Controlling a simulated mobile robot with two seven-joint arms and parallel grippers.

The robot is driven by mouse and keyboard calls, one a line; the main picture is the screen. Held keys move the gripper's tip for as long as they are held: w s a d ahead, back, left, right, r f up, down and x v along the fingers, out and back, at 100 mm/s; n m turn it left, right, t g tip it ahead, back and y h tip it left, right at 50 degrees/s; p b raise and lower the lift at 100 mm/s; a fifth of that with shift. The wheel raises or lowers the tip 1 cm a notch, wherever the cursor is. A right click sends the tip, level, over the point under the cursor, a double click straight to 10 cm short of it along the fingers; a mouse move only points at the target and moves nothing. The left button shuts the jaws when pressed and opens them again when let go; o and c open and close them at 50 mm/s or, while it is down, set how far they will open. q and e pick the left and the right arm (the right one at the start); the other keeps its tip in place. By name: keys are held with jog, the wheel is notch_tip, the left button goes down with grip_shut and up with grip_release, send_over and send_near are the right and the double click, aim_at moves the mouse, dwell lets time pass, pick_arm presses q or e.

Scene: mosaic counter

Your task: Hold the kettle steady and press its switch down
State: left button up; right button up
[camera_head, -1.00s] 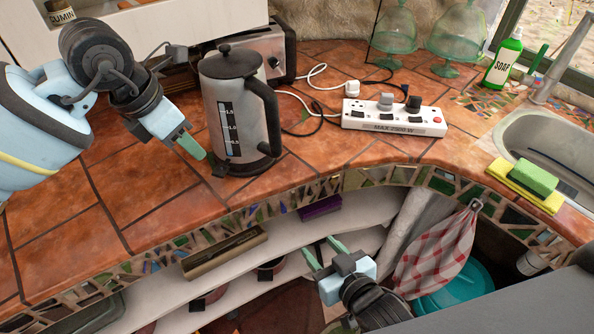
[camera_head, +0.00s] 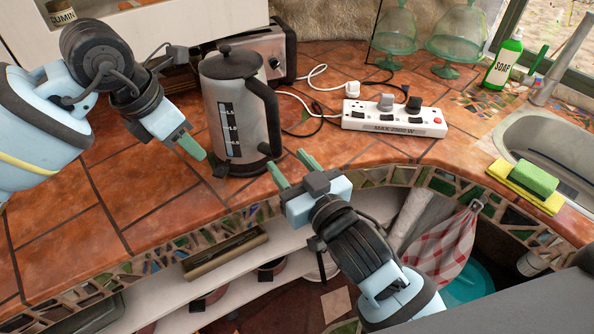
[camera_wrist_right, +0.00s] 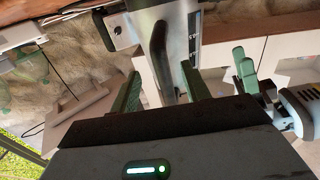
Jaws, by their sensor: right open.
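The silver kettle (camera_head: 222,135) stands upright on the tiled counter, its dark handle (camera_head: 273,118) facing right. A small dark tab that looks like its switch (camera_head: 220,171) sticks out low at its front left. My left gripper (camera_head: 195,150) is left of the kettle, its green fingers together and pointing down toward the tab, apart from it. My right gripper (camera_head: 291,166) is open at the counter's front edge, fingers pointing toward the handle's lower end. In the right wrist view the handle (camera_wrist_right: 158,50) shows between the open fingers, beyond their tips; the left gripper (camera_wrist_right: 242,62) shows at right.
A toaster (camera_head: 255,50) stands close behind the kettle. A white power strip (camera_head: 392,117) with plugs and cables lies to the right. The counter left of the kettle is clear. Soap (camera_head: 503,60), sponges (camera_head: 530,183) and a sink (camera_head: 560,140) are further right.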

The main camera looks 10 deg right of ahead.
aim_at(279, 152)
jog(key=shift+x, duration=2.95)
jog(key=shift+c, duration=0.5)
grip_shut()
